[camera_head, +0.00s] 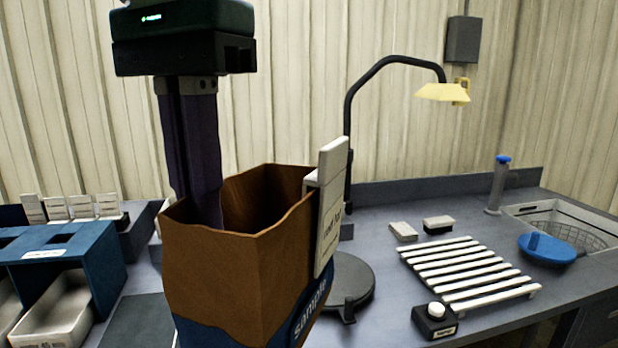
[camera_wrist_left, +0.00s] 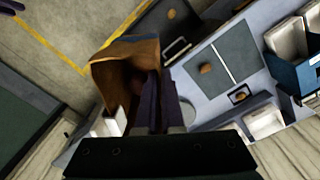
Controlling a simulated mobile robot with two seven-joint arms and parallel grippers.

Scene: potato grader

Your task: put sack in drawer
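The sack (camera_head: 235,275) is brown paper with a blue lower part lettered "sample", and its top is open. It stands large and upright in the front of the head view; its bottom is cut off. A white card (camera_head: 327,225) is at its right side. My left gripper (camera_head: 205,205) points down, its dark purple fingers closed together at the sack's left rim. In the left wrist view the sack (camera_wrist_left: 125,50) hangs at the fingertips (camera_wrist_left: 148,78). A dark drawer-like unit with a handle (camera_wrist_left: 177,48) lies beyond the sack; I cannot tell how far open it is. My right gripper is not seen.
The grey bench holds a slatted white rack (camera_head: 470,272), a button box (camera_head: 435,320), a round dark plate (camera_head: 348,285) and a lamp (camera_head: 445,92). Floor with a yellow line (camera_wrist_left: 50,45) lies beside the bench.

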